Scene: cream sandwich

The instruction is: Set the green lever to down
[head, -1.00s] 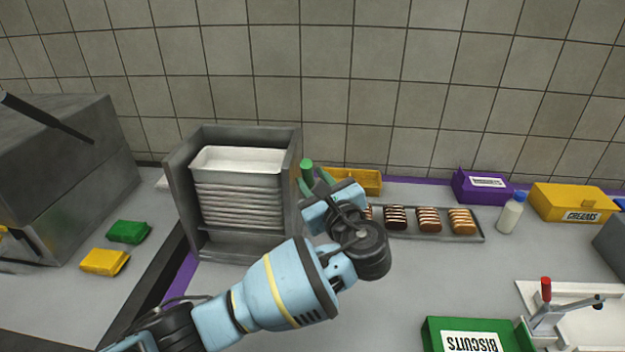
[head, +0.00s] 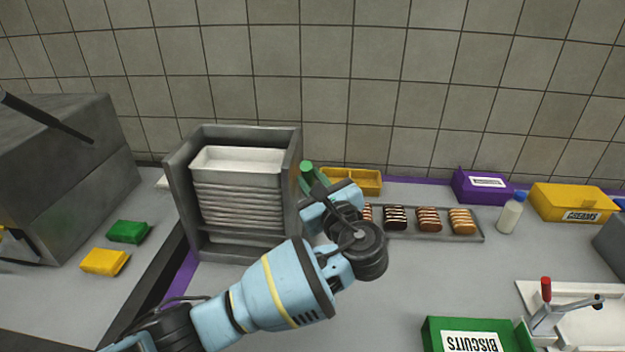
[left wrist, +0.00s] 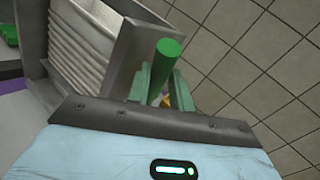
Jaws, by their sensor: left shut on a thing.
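The green lever (head: 306,167) sticks up at the right side of the grey tray dispenser (head: 176,190). In the left wrist view the lever's round green end (left wrist: 168,48) stands between the two green fingers of my left gripper (left wrist: 162,88). My left gripper (head: 318,188) is shut on the lever, with its fingers around the handle just below the top. The lever's lower part and its pivot are hidden by my gripper and wrist. My right gripper is not in view.
White trays (head: 240,160) are stacked in the dispenser. To the right are a yellow divided box (head: 372,182), a tray of biscuits (head: 478,236), a white bottle (head: 510,214) and a green biscuits box (head: 430,328).

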